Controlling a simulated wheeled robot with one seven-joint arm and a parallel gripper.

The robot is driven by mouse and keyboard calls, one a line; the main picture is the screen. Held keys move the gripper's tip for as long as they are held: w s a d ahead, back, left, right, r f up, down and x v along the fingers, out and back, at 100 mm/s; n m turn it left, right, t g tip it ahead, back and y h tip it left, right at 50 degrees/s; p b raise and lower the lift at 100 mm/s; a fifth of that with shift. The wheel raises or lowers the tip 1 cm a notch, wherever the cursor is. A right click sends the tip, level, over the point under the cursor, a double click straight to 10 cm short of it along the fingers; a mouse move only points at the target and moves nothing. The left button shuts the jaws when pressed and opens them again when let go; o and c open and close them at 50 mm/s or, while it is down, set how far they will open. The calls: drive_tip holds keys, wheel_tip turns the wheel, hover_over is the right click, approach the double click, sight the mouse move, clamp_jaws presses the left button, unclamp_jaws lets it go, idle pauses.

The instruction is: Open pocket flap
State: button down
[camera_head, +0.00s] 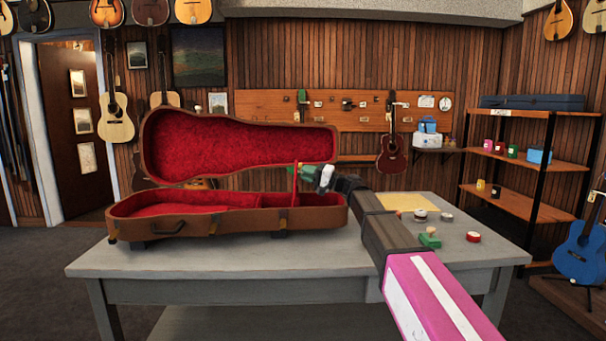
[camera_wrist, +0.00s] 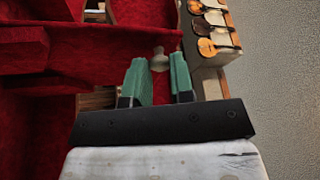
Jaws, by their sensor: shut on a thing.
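The brown case (camera_head: 175,225) lies open on the grey table, with its red-lined lid (camera_head: 240,150) standing up at the back. Inside its right part, a thin red panel (camera_head: 295,184), apparently the pocket flap, stands roughly upright, seen nearly edge-on. My gripper (camera_head: 300,171) is beside the upper part of this panel, over the right end of the case. In the wrist view, the green fingers of my gripper (camera_wrist: 160,78) are shut around a small pale knob (camera_wrist: 159,61), which sits by the red lining. The knob's attachment to the flap is not clear.
The grey table (camera_head: 230,262) has free room in front of the case. To the right lie a yellow sheet (camera_head: 405,201), a green-based stamp (camera_head: 430,238), a red round tin (camera_head: 473,237) and other small items. A shelf unit (camera_head: 515,203) stands at right.

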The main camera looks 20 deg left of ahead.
drive_tip(key=shift+d+f, duration=0.1)
drive_tip(key=shift+d, duration=0.05)
idle(0.3)
drive_tip(key=c, duration=1)
unclamp_jaws()
drive_tip(key=v, duration=1)
drive_tip(key=shift+d+f, duration=0.25)
drive_tip(key=shift+d, duration=0.15)
